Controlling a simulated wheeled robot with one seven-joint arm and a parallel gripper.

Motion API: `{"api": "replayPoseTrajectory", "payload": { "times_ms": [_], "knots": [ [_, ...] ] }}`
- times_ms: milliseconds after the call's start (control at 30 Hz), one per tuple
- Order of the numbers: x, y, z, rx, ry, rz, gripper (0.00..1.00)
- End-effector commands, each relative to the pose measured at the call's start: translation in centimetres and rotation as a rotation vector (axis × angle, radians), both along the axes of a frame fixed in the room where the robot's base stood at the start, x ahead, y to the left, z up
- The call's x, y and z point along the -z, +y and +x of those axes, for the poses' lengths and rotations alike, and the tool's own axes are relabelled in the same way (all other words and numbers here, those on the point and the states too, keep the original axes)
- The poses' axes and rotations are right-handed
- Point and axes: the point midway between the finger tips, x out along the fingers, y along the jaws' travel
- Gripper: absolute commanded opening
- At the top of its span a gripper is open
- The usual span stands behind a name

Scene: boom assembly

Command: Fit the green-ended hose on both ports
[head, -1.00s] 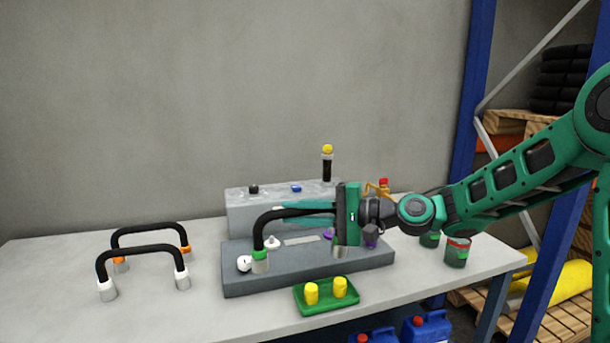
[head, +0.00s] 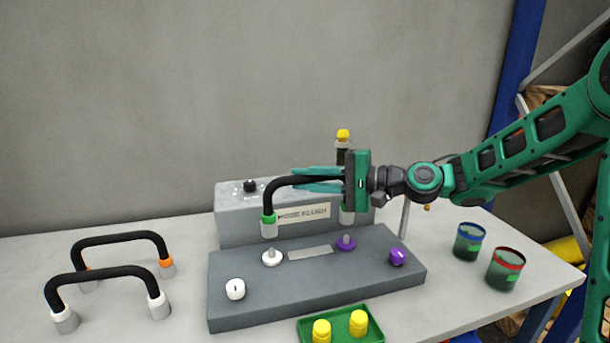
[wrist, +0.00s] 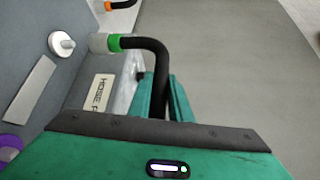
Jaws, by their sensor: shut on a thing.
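The green-ended hose is a black arch (head: 271,197) with a green band and grey coupling (head: 269,228) at its left end. My gripper (head: 297,179) is shut on the hose's top span and holds it upright. The left coupling hangs just above the back white port (head: 272,257), apart from it. The wrist view also shows the green end (wrist: 114,43) beside the white port (wrist: 61,44) with a small gap. The right coupling (head: 347,216) is partly hidden behind my gripper, above the back purple port (head: 346,244).
A front white knob (head: 235,289) and a purple knob (head: 397,257) stand on the grey base (head: 320,297). An orange-ended hose (head: 120,238) and a white-ended hose (head: 105,275) stand left. A green tray (head: 372,331) with yellow pieces is in front; two cups (head: 506,269) stand right.

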Motion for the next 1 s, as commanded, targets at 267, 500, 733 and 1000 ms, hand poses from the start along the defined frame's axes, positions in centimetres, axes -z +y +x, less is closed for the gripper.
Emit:
{"api": "replayPoseTrajectory", "payload": {
  "times_ms": [267, 500, 733, 1000],
  "knots": [
    [1.8, 0.0, 0.0, -0.001, 0.003, 0.002, 0.0],
    [3.9, 0.3, -0.1, -0.004, 0.001, 0.002, 0.0],
    [5.3, 0.5, -0.2, -0.007, 0.0, 0.001, 0.0],
    [5.7, 0.5, -0.2, -0.007, -0.001, 0.001, 0.0]
  ]
}}
